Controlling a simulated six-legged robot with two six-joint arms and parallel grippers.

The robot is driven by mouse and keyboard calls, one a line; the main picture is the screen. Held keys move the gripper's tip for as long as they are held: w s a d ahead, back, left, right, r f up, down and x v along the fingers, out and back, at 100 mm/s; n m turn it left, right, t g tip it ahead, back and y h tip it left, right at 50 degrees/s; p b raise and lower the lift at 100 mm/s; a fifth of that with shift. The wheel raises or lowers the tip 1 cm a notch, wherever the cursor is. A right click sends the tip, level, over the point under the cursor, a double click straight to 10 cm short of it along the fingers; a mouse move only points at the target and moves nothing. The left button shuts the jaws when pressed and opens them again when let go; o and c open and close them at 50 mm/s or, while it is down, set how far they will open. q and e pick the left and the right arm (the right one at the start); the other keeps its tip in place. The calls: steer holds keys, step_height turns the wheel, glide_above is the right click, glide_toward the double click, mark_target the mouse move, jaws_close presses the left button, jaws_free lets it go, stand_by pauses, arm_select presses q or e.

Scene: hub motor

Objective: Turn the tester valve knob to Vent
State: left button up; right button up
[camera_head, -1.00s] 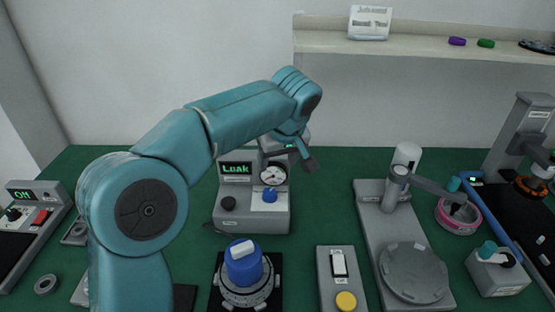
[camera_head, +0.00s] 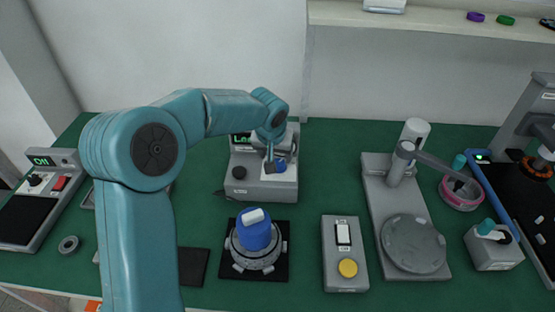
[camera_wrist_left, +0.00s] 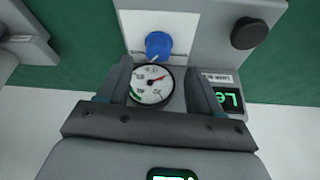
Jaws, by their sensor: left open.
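The leak tester (camera_head: 262,180) is a grey box at the back middle of the bench, with a green display partly hidden by my arm. Its blue valve knob (camera_head: 281,165) is on the front right of the box, and it also shows in the left wrist view (camera_wrist_left: 158,45). My left gripper (camera_head: 271,156) is at the tester, close to the knob. In the left wrist view, its two fingers (camera_wrist_left: 158,80) are apart, with the round gauge (camera_wrist_left: 152,85) seen between them and the knob just beyond the fingertips. Nothing is held. My right gripper is not in view.
A black knob (camera_head: 239,172) sits left on the tester. A blue-capped hub fixture (camera_head: 256,240) stands in front of it. A grey switch box (camera_head: 344,255) and a stand with a round plate (camera_head: 410,245) are to the right.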

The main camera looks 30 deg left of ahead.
mark_target(279, 162)
arm_select(q)
steer(key=x, duration=0.5)
steer(key=shift+w+d, duration=0.2)
steer(key=shift+a+f, duration=0.15)
steer(key=shift+f, duration=0.15)
steer(key=shift+w+f, duration=0.15)
